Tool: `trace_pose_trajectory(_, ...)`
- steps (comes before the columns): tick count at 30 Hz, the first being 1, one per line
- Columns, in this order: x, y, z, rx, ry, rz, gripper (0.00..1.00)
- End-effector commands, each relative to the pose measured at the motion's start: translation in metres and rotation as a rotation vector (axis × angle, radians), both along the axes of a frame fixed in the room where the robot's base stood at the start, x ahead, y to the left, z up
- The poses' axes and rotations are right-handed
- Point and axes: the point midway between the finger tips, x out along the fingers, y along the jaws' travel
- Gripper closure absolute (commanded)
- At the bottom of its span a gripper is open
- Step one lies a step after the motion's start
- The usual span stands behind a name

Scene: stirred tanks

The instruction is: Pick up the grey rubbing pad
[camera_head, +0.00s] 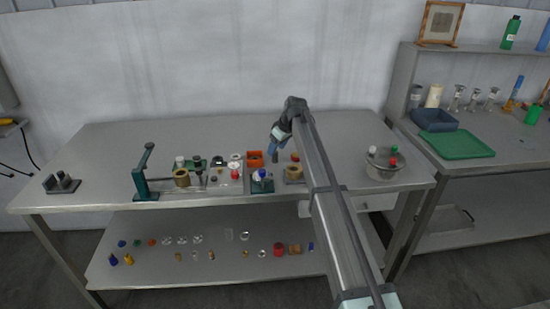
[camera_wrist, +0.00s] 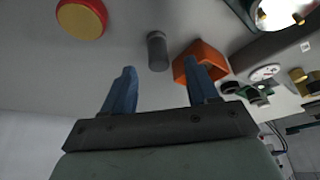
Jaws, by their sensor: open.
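A small dark grey cylinder (camera_wrist: 157,50), which looks like the grey rubbing pad, stands on the bench in the wrist view. It appears between and beyond my two blue fingertips, apart from both. In the head view it is a small dark shape (camera_head: 275,157) just under my gripper (camera_head: 272,148). My gripper is open and empty, with its fingers spread wide in the wrist view (camera_wrist: 160,80).
An orange open box (camera_head: 255,155) stands close beside the cylinder; my right finger overlaps it in the wrist view (camera_wrist: 205,46). A red and yellow round piece (camera_wrist: 82,18) lies on the other side. A metal bowl (camera_head: 382,172) stands at the bench's right.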

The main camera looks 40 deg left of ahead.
Motion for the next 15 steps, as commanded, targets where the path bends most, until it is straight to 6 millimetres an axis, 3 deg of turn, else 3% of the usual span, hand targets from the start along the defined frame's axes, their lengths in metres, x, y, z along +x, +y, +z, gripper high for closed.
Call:
trace_pose_trajectory(9,0.001,0.011,-0.038,0.000,0.000,0.000,0.42)
trace_pose_trajectory(15,0.001,0.013,-0.043,0.000,-0.001,0.000,0.42)
